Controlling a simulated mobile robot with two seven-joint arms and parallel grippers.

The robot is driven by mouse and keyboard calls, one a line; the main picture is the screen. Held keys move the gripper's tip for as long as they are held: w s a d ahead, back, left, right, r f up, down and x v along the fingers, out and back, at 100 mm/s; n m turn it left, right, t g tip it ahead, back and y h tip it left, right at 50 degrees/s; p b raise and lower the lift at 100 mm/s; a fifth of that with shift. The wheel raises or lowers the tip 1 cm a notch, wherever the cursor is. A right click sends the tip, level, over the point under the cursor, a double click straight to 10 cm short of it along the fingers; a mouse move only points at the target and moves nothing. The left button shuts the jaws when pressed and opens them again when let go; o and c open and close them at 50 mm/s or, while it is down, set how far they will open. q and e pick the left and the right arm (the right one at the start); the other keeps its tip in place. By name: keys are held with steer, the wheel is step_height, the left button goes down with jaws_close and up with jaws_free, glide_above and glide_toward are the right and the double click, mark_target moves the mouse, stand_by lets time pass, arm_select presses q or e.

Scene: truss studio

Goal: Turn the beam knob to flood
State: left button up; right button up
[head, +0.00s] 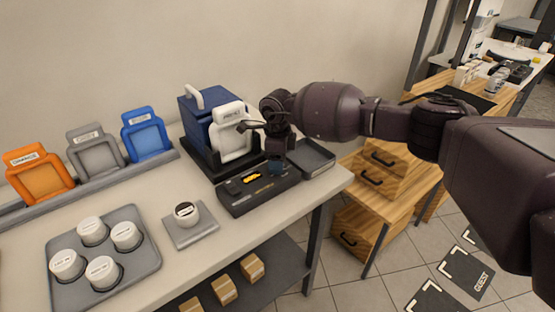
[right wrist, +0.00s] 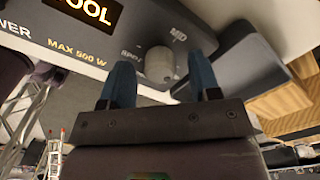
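The dark control box (head: 258,188) with a lit orange display lies near the table's right end. In the right wrist view, its grey round knob (right wrist: 159,66) stands on the dark panel (right wrist: 110,35), near the lettering "MID" and a partly covered label. My right gripper (right wrist: 158,72) is open, with one blue finger on each side of the knob and a visible gap. Whether either finger touches it, I cannot tell. In the head view my right gripper (head: 276,166) is over the box's right end and hides the knob. My left gripper is not in view.
A blue case (head: 197,112) with a white framed panel (head: 232,140) stands behind the box. An empty dark tray (head: 312,158) lies to its right. Orange, grey and blue frames (head: 148,135) stand at left, and a grey tray (head: 140,262) holds several white cups.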

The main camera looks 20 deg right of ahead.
step_height(320, 180, up, 11)
steer(key=shift+p, duration=0.35)
stand_by(0.3)
steer(key=shift+f, duration=0.15)
